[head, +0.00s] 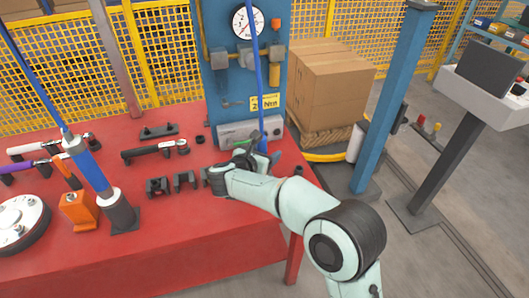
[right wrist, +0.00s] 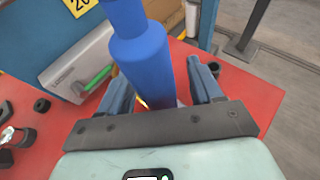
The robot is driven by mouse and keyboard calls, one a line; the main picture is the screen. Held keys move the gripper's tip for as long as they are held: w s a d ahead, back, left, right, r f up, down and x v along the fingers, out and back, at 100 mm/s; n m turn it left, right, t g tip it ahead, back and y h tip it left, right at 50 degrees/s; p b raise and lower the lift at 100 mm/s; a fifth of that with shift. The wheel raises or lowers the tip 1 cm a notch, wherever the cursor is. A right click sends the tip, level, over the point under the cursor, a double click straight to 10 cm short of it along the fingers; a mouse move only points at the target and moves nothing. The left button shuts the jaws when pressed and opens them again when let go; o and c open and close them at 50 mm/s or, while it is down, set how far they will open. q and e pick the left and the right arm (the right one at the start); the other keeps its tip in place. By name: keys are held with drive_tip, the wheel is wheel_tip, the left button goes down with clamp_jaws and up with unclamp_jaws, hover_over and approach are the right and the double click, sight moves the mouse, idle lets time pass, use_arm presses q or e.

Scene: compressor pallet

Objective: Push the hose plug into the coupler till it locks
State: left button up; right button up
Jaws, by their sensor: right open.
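A blue hose (head: 257,75) hangs down in front of the blue panel. It ends in a thick blue cylindrical body (right wrist: 145,60), which I take to be the hose's plug end; its lower tip is hidden by my gripper. My right gripper (right wrist: 162,78) is open, with one finger on each side of the blue body. I cannot tell whether either finger touches it. In the head view my right gripper (head: 258,158) is at the table's right part, below the hose. I cannot make out a coupler for certain. My left gripper is not in view.
A grey box (head: 235,131) with a green handle (right wrist: 98,78) stands behind my gripper. Black holders (head: 185,180) stand left of it on the red table (head: 175,240). A blue hanging tool (head: 90,170) and an orange block (head: 78,210) are farther left. The table's front is clear.

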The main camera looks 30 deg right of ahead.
drive_tip(key=shift+f, duration=0.2)
drive_tip(key=shift+s+a+r, duration=0.2)
drive_tip(key=shift+a+r, duration=0.1)
drive_tip(key=shift+a, duration=0.2)
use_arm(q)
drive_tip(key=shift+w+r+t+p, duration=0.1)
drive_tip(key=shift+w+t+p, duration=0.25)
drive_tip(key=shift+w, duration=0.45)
use_arm(e)
drive_tip(key=v, duration=1.2)
drive_tip(key=shift+r, duration=0.3)
drive_tip(key=shift+s, duration=0.1)
